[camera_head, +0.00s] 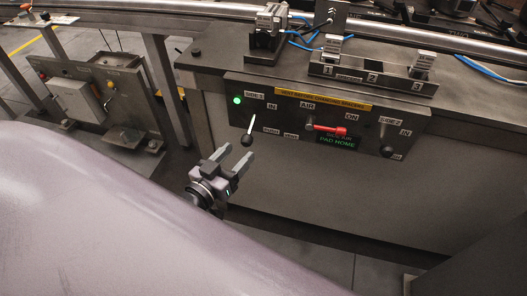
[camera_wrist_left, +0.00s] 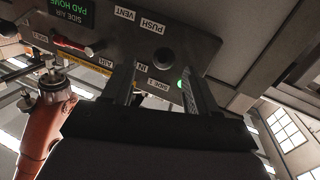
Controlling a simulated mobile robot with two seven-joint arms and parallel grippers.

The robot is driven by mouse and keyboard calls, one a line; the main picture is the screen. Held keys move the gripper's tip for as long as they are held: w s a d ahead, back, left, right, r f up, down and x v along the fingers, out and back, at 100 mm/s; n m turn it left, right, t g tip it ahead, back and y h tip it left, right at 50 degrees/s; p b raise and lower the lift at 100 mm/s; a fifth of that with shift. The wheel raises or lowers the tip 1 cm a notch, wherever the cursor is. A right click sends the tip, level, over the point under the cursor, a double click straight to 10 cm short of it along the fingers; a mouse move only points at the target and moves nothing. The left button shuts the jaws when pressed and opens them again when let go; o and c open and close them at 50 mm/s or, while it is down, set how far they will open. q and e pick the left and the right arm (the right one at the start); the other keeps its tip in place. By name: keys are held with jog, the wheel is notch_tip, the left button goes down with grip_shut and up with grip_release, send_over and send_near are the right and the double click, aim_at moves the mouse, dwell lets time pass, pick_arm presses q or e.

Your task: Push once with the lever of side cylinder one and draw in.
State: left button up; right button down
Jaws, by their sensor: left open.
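The side 1 lever (camera_head: 247,139) has a pale rod and a black knob and hangs downward on the dark control panel (camera_head: 225,95). A lit green lamp (camera_head: 238,100) is beside the SIDE 1 label. My left gripper (camera_head: 236,154) is open just below the lever knob, apart from it as far as I can tell. In the left wrist view the open fingers (camera_wrist_left: 160,78) point at the panel, and the round black knob (camera_wrist_left: 163,54) shows ahead of the gap between them. My right gripper is not in view.
A red AIR handle (camera_head: 327,128) and the side 2 lever (camera_head: 387,150) are further right on the panel. A green display (camera_head: 338,141) reads PAD HOME. The plain front below the panel is clear.

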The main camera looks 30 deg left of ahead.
aim_at(250, 133)
pick_arm(q)
jog(key=shift+w+a+t+y, duration=0.2)
jog(key=shift+w+t+y, duration=0.1)
jog(key=shift+w, duration=0.35)
jog(key=shift+w+b, duration=0.7)
jog(key=shift+w, duration=2.6)
grip_shut()
